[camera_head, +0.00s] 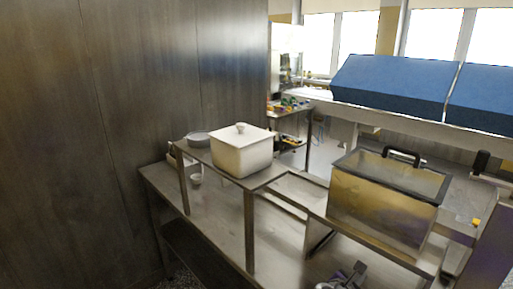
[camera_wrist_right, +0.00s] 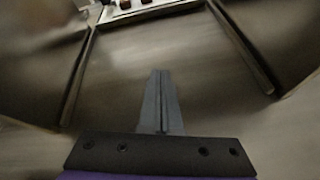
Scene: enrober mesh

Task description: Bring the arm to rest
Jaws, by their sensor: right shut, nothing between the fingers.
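My right gripper (camera_head: 350,276) shows at the bottom edge of the head view, right of centre, low over the steel table and in front of the glass-sided box. In the right wrist view my right gripper's fingers (camera_wrist_right: 160,85) are together, with nothing between them. They point over a bare steel surface. My left gripper is in neither view.
A steel table (camera_head: 215,225) carries a raised shelf with a white lidded container (camera_head: 242,150) and grey plates (camera_head: 198,139). A box with a black-handled lid (camera_head: 388,200) stands at the right. In the wrist view, a tray with brown pieces (camera_wrist_right: 125,6) lies ahead.

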